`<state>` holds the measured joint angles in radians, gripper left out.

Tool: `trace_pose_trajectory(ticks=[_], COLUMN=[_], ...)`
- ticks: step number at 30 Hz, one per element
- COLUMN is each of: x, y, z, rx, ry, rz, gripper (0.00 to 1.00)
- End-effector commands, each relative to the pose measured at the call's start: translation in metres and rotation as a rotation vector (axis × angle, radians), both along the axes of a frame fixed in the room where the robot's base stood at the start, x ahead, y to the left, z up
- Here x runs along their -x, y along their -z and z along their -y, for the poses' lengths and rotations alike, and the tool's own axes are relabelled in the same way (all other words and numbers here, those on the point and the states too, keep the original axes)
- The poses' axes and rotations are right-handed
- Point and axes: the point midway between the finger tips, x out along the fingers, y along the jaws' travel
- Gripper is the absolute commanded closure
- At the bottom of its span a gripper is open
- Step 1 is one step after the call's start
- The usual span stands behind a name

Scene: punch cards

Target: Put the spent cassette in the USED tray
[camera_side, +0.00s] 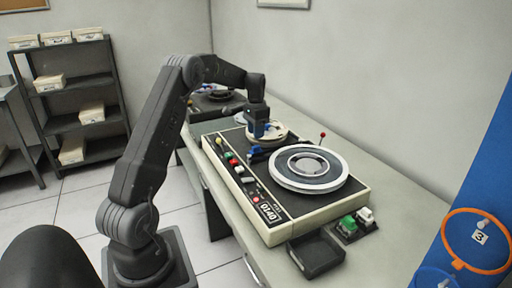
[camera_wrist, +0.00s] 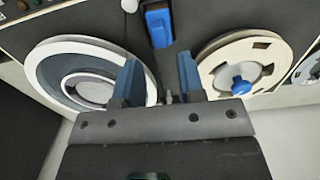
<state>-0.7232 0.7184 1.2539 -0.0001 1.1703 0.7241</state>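My gripper (camera_side: 260,134) hangs over the cream-edged reel of the tape machine in the side view. In the wrist view its two blue fingers (camera_wrist: 158,74) stand apart, with nothing seen held between them. I cannot tell whether this is the cassette. No USED label can be read.
The tape machine (camera_side: 341,212) carries a large white-rimmed reel (camera_side: 334,172) and a cream reel with a blue hub (camera_wrist: 241,86). A red-tipped lever (camera_side: 322,136) stands behind. Green and white buttons (camera_side: 347,224) sit beside the tray. An orange ring (camera_side: 449,236) is at right.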

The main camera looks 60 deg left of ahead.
Motion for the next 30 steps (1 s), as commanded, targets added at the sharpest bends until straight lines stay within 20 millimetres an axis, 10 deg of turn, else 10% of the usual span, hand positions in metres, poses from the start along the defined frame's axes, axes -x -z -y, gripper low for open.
trace_pose_trajectory(ticks=[15,30], x=[0.0,0.0], y=[0.053,0.06], z=[0.001,0.0], rx=[0.001,-0.001], ry=[0.0,0.0], rz=[-0.001,0.001], gripper=[0.64,0.66])
